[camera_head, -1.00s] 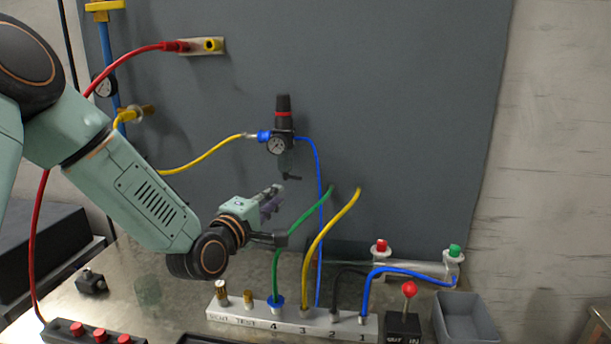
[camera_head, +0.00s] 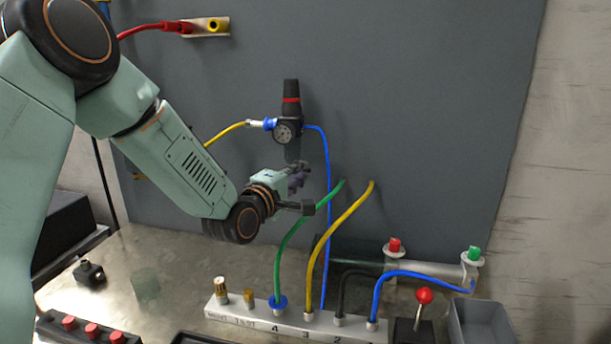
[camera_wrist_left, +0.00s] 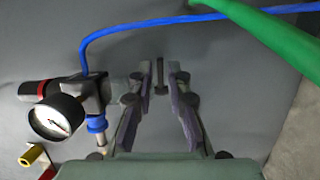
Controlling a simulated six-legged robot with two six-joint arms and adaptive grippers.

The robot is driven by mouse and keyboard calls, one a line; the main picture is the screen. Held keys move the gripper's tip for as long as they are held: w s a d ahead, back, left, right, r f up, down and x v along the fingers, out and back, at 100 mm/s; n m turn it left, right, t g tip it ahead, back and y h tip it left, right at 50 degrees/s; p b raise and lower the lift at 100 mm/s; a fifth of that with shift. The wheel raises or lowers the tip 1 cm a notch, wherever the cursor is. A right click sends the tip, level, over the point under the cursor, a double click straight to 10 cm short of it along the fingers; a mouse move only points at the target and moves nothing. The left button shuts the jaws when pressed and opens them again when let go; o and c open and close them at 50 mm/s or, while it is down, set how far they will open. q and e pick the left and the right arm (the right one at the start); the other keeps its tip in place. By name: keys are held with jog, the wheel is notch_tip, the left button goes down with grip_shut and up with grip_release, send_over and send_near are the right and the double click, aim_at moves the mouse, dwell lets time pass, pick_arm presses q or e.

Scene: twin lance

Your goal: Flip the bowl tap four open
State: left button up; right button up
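The regulator (camera_head: 287,130), with a black knob, red ring and round gauge, is on the grey panel. Its smoky bowl (camera_head: 293,151) hangs below it. My left gripper (camera_head: 301,175) is just under the bowl, and its fingers cover the bowl tap in the head view. In the left wrist view the regulator's gauge (camera_wrist_left: 57,117) is at left. The small dark bowl tap (camera_wrist_left: 160,72) shows between the two open fingertips (camera_wrist_left: 162,85). I cannot tell whether they touch it. My right gripper is out of view.
Green (camera_head: 288,242) and yellow (camera_head: 335,235) hoses rise close beside my left gripper from a numbered manifold (camera_head: 262,322). A blue hose (camera_head: 327,210) runs down behind them. A red-knobbed lever (camera_head: 424,296) and a grey bin (camera_head: 482,322) stand at right.

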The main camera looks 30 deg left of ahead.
aim_at(305, 171)
pick_arm(q)
jog(key=w, duration=0.2)
jog(key=shift+w+d+f, duration=0.2)
jog(key=shift+w+d, duration=0.1)
jog(key=shift+w+a, duration=0.15)
jog(key=shift+s+a+r, duration=0.2)
jog(key=shift+a+r, duration=0.05)
jog(key=shift+a, duration=0.05)
jog(key=shift+w+d, duration=0.15)
jog(key=shift+d, duration=0.05)
jog(key=shift+w+d, duration=0.15)
jog(key=shift+c, duration=0.7)
jog(key=shift+f, duration=0.1)
jog(key=shift+c, duration=0.9)
grip_shut()
